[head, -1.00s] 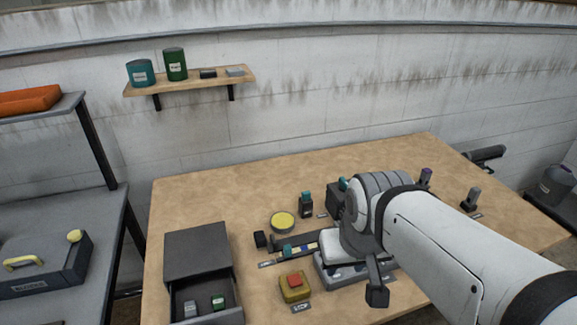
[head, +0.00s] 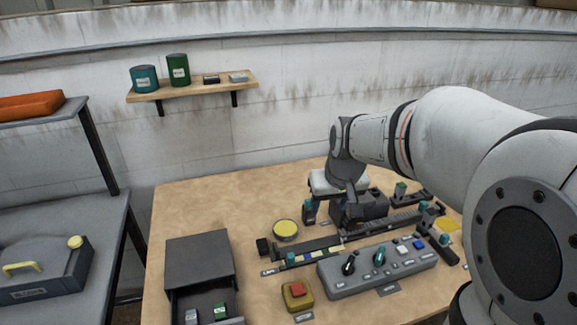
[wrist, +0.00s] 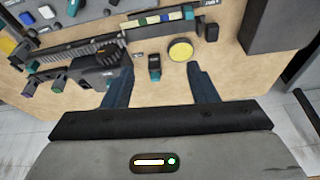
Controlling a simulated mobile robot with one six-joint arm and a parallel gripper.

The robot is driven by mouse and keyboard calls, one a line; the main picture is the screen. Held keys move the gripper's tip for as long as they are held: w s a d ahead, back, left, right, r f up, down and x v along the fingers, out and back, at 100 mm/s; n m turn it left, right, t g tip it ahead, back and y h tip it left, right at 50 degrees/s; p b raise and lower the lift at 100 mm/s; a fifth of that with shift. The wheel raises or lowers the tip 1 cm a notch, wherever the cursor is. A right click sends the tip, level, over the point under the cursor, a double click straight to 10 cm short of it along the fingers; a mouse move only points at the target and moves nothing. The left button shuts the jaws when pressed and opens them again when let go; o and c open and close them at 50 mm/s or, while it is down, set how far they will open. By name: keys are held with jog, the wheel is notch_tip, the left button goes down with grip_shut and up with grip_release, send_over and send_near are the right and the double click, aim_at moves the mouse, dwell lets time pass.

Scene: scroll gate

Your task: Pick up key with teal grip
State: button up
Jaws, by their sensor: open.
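A small dark upright piece with a teal top (head: 309,211) stands on the table right of the yellow disc; it looks like the teal-grip key in a holder. In the wrist view the same piece (wrist: 154,66) shows beyond and between my finger tips. My gripper (wrist: 160,72) is open and empty, its two dark fingers apart, above the table.
A yellow disc (head: 286,229), a long dark rail (head: 330,241) and a grey control panel (head: 345,280) with teal and black knobs lie nearby. A dark box (head: 376,208) is close to my gripper. An open drawer unit (head: 198,258) stands left; bare table lies behind.

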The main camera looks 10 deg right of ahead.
jog(key=w+d+f+n, duration=0.1)
jog(key=w+f, duration=0.4)
jog(key=w, duration=0.5)
jog(key=w+f, duration=0.6)
jog(key=w, duration=0.4)
jog(key=shift+t, duration=0.4)
jog(key=p+x, duration=0.2)
jog(key=x, duration=0.6)
jog(key=shift+a, duration=0.1)
jog(key=shift+c, duration=0.2)
jog(key=shift+r, duration=0.1)
jog(key=c, duration=1)
notch_tip(320, 180, up, 10)
jog(key=shift+b, duration=1.05)
jog(key=shift+c, duration=0.2)
